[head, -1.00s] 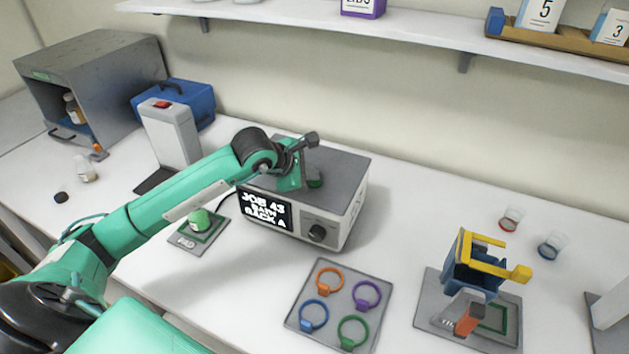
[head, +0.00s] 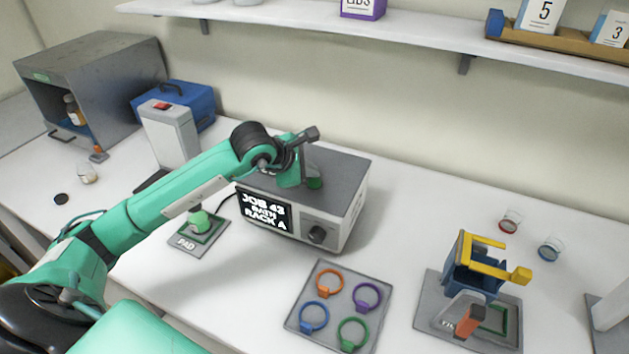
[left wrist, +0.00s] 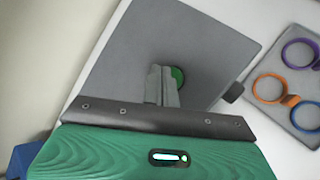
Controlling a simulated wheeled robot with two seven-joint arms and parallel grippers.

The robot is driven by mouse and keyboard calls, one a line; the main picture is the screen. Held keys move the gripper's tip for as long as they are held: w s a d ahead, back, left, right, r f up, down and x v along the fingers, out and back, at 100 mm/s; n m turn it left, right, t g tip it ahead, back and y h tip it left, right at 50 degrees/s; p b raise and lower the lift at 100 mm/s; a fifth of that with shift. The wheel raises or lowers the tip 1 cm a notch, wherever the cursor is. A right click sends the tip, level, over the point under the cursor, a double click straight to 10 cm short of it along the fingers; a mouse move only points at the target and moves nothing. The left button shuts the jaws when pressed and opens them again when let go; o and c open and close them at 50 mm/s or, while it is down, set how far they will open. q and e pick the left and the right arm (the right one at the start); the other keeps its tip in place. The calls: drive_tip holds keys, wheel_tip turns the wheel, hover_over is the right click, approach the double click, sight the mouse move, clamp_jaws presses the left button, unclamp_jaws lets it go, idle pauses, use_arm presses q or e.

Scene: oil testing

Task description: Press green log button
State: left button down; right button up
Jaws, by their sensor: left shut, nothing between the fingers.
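The green log button (head: 315,183) sits on the grey top of the box-shaped device (head: 345,170), whose screen (head: 264,212) reads "JOB 43 BATH RACK A". My left gripper (head: 306,182) is shut and empty, pointing down at the device top right beside the button. In the left wrist view the shut fingers (left wrist: 162,85) partly overlap the green button (left wrist: 178,77). I cannot tell whether the fingertips touch it. My right gripper is not in view.
A tray with several coloured rings (head: 294,318) lies in front of the device. A blue and yellow rack (head: 470,275) stands at the right. A green item sits on a pad (head: 187,241) under my left arm. A shelf (head: 420,40) runs above.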

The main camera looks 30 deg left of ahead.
sight(310, 184)
use_arm(q)
drive_tip(key=shift+r+p, duration=0.9)
drive_tip(key=shift+r, duration=1.65)
drive_tip(key=shift+f, duration=0.1)
